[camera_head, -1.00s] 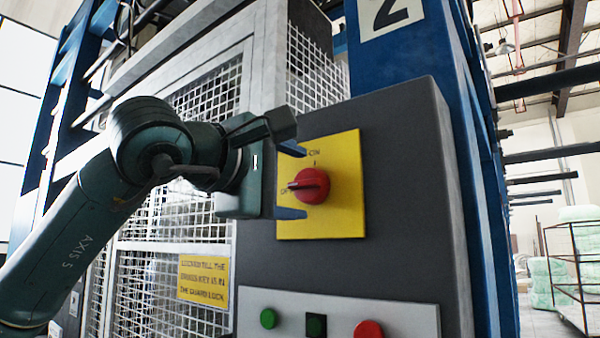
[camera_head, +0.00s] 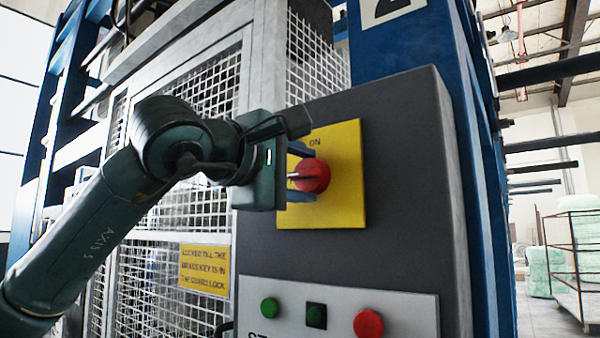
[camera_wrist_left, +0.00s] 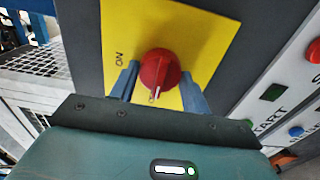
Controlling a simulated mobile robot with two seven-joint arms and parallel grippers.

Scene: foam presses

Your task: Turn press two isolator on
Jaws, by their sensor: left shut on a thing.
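The isolator is a red rotary knob (camera_head: 313,175) on a yellow plate (camera_head: 345,205), fixed to the dark grey panel of press two. The word ON shows at the top of the plate. My left gripper (camera_head: 302,174) reaches in from the left, its blue fingers above and below the knob, shut on it. In the left wrist view the red knob (camera_wrist_left: 159,70) sits between the two blue fingers, with ON on the plate to its left. The knob's pointer lies about level in the head view, not toward ON. My right gripper is not in view.
Below is a light control plate with a green button (camera_head: 270,308), a dark square button (camera_head: 316,316) and a red button (camera_head: 368,324). A white mesh guard (camera_head: 185,215) with a yellow notice (camera_head: 204,269) stands left. A blue column (camera_head: 415,50) rises behind the panel.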

